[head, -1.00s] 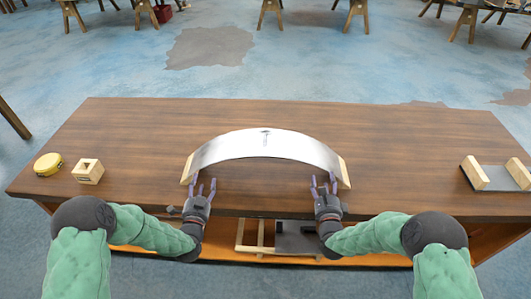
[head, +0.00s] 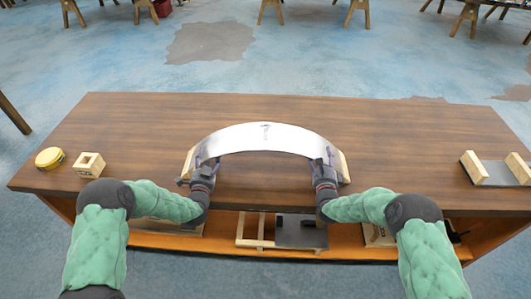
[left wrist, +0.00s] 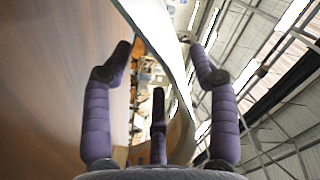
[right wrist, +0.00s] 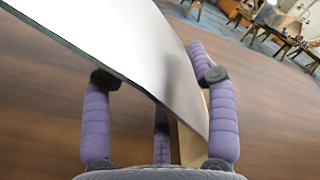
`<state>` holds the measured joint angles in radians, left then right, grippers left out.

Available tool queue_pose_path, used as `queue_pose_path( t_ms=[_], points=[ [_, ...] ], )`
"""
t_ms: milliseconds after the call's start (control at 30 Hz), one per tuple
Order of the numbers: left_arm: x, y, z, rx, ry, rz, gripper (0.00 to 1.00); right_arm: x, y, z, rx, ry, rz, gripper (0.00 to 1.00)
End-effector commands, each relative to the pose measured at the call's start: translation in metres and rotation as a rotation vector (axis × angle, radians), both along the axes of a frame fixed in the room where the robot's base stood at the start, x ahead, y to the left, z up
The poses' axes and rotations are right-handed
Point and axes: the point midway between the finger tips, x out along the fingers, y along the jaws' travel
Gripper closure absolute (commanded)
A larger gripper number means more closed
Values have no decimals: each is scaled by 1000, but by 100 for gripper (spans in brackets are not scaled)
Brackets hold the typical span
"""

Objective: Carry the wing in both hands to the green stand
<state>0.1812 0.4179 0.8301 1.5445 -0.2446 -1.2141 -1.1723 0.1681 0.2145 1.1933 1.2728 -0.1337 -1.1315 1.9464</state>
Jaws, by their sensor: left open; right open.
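The wing (head: 265,137) is a curved silver sheet with wooden end pieces, arched on the brown table. My left gripper (head: 204,168) is at its near left end. In the left wrist view the wing's edge (left wrist: 168,45) runs between the spread fingers. My right gripper (head: 323,166) is at the near right end. In the right wrist view the wing (right wrist: 135,50) passes between the open fingers. I cannot tell whether any finger touches it. I see no stand that looks green.
A grey plate with two wooden blocks (head: 495,173) sits at the table's right. A yellow round tin (head: 49,158) and a hollow wooden block (head: 89,164) are at the left. The table (head: 400,140) is clear between. Wooden and grey parts (head: 300,232) lie on the shelf below.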

Motion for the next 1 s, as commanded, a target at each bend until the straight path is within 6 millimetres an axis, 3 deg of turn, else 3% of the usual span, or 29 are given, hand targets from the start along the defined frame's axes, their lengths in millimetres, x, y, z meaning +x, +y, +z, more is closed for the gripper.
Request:
queue_pose_path(
  t_ms=[200, 500, 567, 700, 733, 1000],
  points=[
    [13, -1, 0, -1, 1, 1, 41, 13, 0, 0, 0, 1, 1, 42],
    [14, -1, 0, -1, 1, 1, 41, 14, 0, 0, 0, 1, 1, 42],
    [14, -1, 0, -1, 1, 1, 55, 14, 0, 0, 0, 1, 1, 56],
    [14, -1, 0, -1, 1, 1, 94, 14, 0, 0, 0, 1, 1, 95],
    [14, -1, 0, -1, 1, 1, 100, 14, 0, 0, 0, 1, 1, 100],
    [15, 0, 3, 0, -5, 2, 100, 15, -1, 2, -1, -5, 0, 100]
  ],
)
